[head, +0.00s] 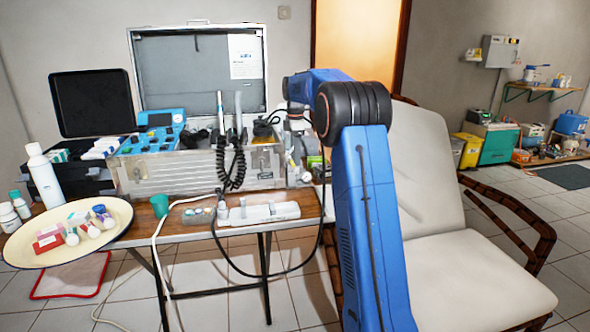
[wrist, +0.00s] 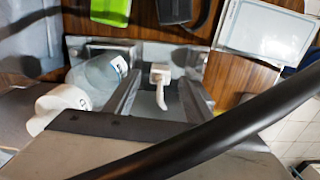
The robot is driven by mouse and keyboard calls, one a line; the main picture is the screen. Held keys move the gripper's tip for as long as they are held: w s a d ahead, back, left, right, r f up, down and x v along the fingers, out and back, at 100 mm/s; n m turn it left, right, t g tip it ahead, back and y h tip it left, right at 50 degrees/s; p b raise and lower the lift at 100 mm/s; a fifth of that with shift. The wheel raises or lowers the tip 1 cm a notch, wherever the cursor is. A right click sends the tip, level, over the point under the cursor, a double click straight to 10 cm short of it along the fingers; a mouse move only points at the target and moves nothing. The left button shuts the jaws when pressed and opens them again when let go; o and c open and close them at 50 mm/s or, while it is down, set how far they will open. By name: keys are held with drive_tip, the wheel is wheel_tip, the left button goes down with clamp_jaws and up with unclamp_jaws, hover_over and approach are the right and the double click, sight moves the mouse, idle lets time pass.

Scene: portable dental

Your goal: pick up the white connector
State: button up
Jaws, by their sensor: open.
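A small white connector (wrist: 160,76) with a curved lower end shows in the middle of the wrist view. My gripper (wrist: 159,82) is open, with one grey finger on each side of it. The connector appears between the fingers; I cannot tell whether either finger touches it. In the head view my blue arm reaches over the right end of the table, and the gripper is mostly hidden behind the black joint and among clutter. I cannot make out the connector there.
A clear bottle (wrist: 100,80) with a white cap lies left of the fingers. A black hose (wrist: 255,122) crosses the wrist view's foreground. A white tray (wrist: 265,30) is at upper right. In the head view, a dental unit case (head: 195,172) and cream chair (head: 440,215) flank the arm.

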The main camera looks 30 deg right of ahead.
drive_tip(key=shift+f, duration=1.9)
drive_tip(key=shift+c, duration=0.3)
drive_tip(key=c, duration=1.1)
drive_tip(key=shift+r, duration=0.15)
wheel_tip(320, 180, up, 10)
drive_tip(key=shift+f, duration=0.15)
